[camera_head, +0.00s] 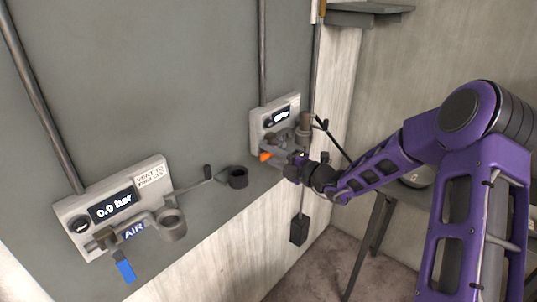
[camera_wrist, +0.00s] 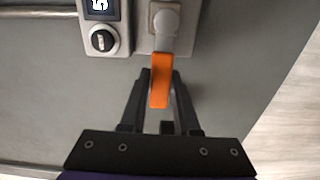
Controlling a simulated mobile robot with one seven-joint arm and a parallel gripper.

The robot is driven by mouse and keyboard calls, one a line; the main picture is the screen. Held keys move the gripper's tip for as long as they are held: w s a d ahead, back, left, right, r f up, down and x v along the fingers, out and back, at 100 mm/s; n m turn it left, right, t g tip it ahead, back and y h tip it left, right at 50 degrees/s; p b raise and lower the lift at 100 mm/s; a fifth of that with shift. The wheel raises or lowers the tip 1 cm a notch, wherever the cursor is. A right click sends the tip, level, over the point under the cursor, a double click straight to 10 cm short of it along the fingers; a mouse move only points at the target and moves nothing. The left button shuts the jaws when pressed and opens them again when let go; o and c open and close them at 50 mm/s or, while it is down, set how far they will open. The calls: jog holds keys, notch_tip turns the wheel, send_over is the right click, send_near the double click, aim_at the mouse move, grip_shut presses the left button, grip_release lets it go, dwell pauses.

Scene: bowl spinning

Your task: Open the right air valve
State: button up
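The right air valve's orange lever (camera_wrist: 161,80) hangs from a grey metal stem below its panel in the wrist view. It also shows as a small orange tip in the head view (camera_head: 265,156). My gripper (camera_wrist: 161,82) has its two dark fingers apart, one on each side of the lever. A gap shows along the lower part of the lever; whether the fingertips touch it I cannot tell. In the head view my gripper (camera_head: 291,168) is just right of the orange tip, and the fingers are hard to make out there.
The right panel (camera_head: 275,116) has a lit display and a black knob (camera_wrist: 103,40). The left panel (camera_head: 108,208) reads 0.0 bar and has a blue lever (camera_head: 125,271). A dark cup (camera_head: 237,177) on an arm sits between them. A table stands behind my arm.

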jog(key=o, duration=0.4)
jog(key=shift+c, duration=0.2)
jog(key=v, duration=1.7)
jog(key=shift+s, duration=0.2)
jog(key=shift+d+f, duration=0.1)
jog(key=shift+d, duration=0.05)
